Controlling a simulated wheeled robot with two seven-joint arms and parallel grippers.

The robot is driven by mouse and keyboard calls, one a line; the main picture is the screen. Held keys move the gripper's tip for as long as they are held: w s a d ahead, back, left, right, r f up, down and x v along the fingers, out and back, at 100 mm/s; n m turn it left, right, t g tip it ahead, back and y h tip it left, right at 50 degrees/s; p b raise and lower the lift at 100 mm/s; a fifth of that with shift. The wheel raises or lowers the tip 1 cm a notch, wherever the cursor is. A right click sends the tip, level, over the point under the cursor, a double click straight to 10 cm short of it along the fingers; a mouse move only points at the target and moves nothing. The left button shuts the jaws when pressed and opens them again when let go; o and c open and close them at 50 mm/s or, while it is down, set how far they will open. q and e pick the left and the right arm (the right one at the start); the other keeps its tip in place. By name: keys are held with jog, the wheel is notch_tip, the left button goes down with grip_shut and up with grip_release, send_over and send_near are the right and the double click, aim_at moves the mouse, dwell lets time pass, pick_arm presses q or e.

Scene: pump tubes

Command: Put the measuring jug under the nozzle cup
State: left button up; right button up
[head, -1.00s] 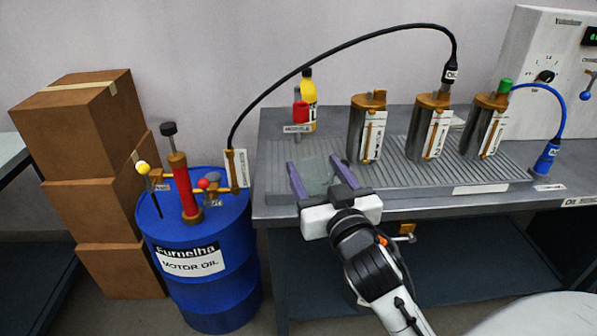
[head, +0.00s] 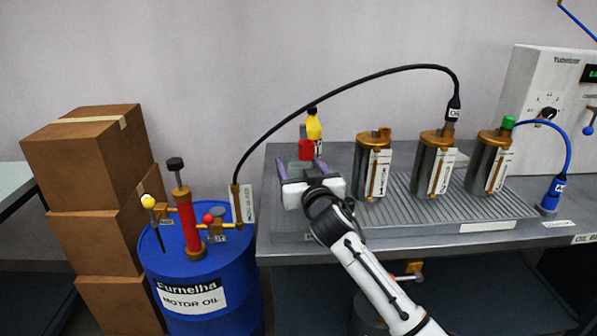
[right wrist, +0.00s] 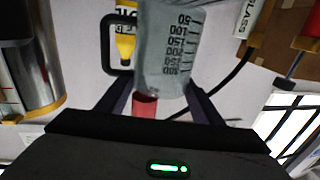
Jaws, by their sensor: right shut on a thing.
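The clear measuring jug (right wrist: 170,50), with black volume marks and a dark handle, is between the fingers of my right gripper (right wrist: 158,98) in the right wrist view. My right gripper (head: 301,170) is shut on the jug, at the back left of the bench in the head view, and hides most of it there. The red nozzle cup (head: 305,150) shows just past the gripper. In the right wrist view the red cup (right wrist: 145,104) lies by the jug's lower picture end; I cannot tell whether they are exactly lined up. My left gripper is not in view.
A yellow bottle shape (head: 314,127) stands behind the cup. Several metal cylinders with brass tops, such as this one (head: 373,165), stand on the ribbed tray (head: 410,205) to the right. A blue oil drum (head: 200,265) stands left of the bench, and a black hose (head: 345,80) arches above.

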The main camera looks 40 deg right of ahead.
jog(key=shift+s+f, duration=0.15)
jog(key=shift+f, duration=0.55)
jog(key=shift+f, duration=0.1)
jog(key=shift+f, duration=0.2)
jog(key=o, duration=1.3)
jog(key=shift+r, duration=0.1)
jog(key=shift+a+r, duration=0.1)
jog(key=shift+r, duration=0.1)
jog(key=v, duration=1.2)
